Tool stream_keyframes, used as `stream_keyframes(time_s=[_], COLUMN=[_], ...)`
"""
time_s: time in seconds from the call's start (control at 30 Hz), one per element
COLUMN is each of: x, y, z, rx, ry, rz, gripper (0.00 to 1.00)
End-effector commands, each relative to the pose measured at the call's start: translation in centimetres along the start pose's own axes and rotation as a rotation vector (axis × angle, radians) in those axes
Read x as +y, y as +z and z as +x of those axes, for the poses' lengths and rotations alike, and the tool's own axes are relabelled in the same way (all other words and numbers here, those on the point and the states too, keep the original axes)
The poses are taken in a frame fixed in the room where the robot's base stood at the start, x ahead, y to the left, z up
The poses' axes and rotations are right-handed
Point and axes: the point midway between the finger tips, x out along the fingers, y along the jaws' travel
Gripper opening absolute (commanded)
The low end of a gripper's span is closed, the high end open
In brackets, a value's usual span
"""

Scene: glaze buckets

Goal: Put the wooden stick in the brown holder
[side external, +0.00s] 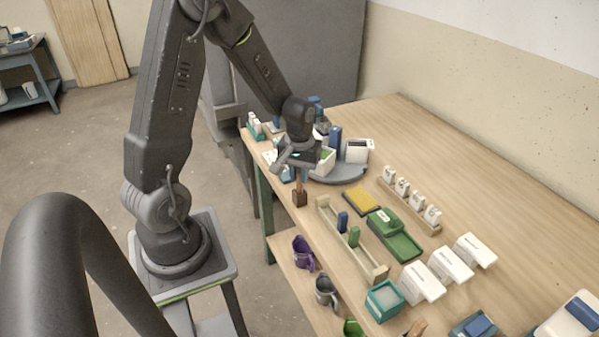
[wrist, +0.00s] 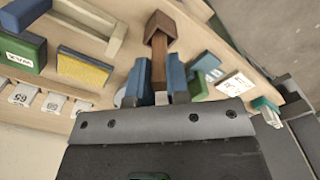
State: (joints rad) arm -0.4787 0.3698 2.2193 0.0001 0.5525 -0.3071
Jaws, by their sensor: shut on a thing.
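The wooden stick (side external: 299,184) hangs upright below my gripper (side external: 298,168) in the side external view. The brown holder (side external: 300,199) is a small dark block near the table's left edge, directly under the stick. In the wrist view, my gripper (wrist: 155,82) has its two blue fingers shut on the wooden stick (wrist: 159,66). The stick's far end meets the top of the brown holder (wrist: 160,24). How deep it sits inside is hidden.
A wooden rack (side external: 331,218) with blue and green items stands close to the right of the holder. A grey round tray (side external: 345,176) with boxes is behind. A yellow sponge (side external: 361,202) and green box (side external: 396,240) lie further right. Bare tabletop lies at the far right.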

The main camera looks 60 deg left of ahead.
Motion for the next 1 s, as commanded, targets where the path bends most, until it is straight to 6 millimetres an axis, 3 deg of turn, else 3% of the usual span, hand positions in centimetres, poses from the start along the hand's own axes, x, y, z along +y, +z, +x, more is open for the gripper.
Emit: stream_keyframes(time_s=[0.27,0.3,0.6,0.83,1.0], x=[0.0,0.0,0.0,0.0,0.0], y=[0.0,0.0,0.0,0.0,-0.1], z=[0.4,0.4,0.4,0.3,-1.1], rx=[-0.001,0.0,0.0,0.001,0.003], ry=[0.0,0.0,0.0,0.0,0.001], rz=[0.0,0.0,0.0,0.0,0.0], gripper=[0.0,0.19,0.46,0.46,0.46])
